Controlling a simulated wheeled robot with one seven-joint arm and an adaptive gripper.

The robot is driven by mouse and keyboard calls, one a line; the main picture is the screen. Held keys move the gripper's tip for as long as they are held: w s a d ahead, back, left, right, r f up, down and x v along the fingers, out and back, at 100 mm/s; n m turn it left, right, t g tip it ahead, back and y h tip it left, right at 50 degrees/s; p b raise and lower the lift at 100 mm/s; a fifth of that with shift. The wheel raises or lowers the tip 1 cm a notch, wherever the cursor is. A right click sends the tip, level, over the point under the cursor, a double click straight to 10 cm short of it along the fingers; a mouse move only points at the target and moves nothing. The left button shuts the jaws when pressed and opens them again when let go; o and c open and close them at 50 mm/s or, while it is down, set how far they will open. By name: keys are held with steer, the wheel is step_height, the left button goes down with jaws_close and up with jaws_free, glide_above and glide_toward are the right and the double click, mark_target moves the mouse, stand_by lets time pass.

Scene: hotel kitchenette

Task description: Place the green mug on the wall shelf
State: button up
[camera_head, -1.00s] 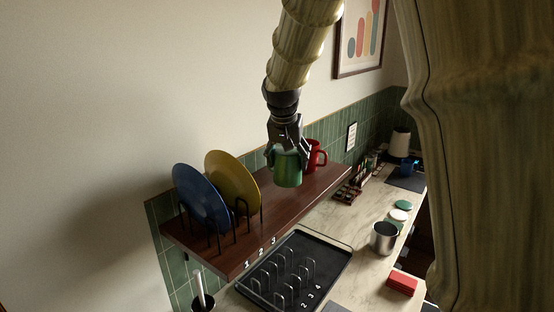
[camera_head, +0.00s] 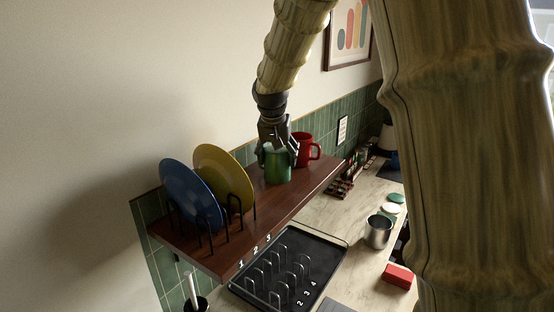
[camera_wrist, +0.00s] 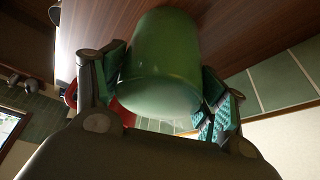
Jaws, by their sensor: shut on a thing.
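The green mug (camera_head: 278,167) is at the wall shelf (camera_head: 300,190), between the plates and the red mug in the head view. My gripper (camera_head: 277,147) comes down from above and is shut on the green mug. In the wrist view the green mug (camera_wrist: 163,65) sits between the two fingers (camera_wrist: 165,85), with the brown wood of the shelf (camera_wrist: 235,30) behind it. The mug looks upright. I cannot tell whether its base touches the shelf.
A red mug (camera_head: 303,150) stands on the shelf just right of the green mug. A blue plate (camera_head: 190,195) and a yellow plate (camera_head: 222,177) stand in a rack on the shelf's left. Below are a black tray (camera_head: 325,245) and a steel cup (camera_head: 378,232).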

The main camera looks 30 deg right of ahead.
steer(key=shift+a+r, duration=0.15)
steer(key=o, duration=1.2)
steer(key=shift+f, duration=0.2)
steer(key=shift+r, duration=0.25)
steer(key=b+v, duration=0.4)
steer(key=v, duration=0.7)
steer(key=shift+s+a+r, duration=0.1)
steer(key=shift+s+r, duration=0.05)
steer(key=shift+r, duration=0.2)
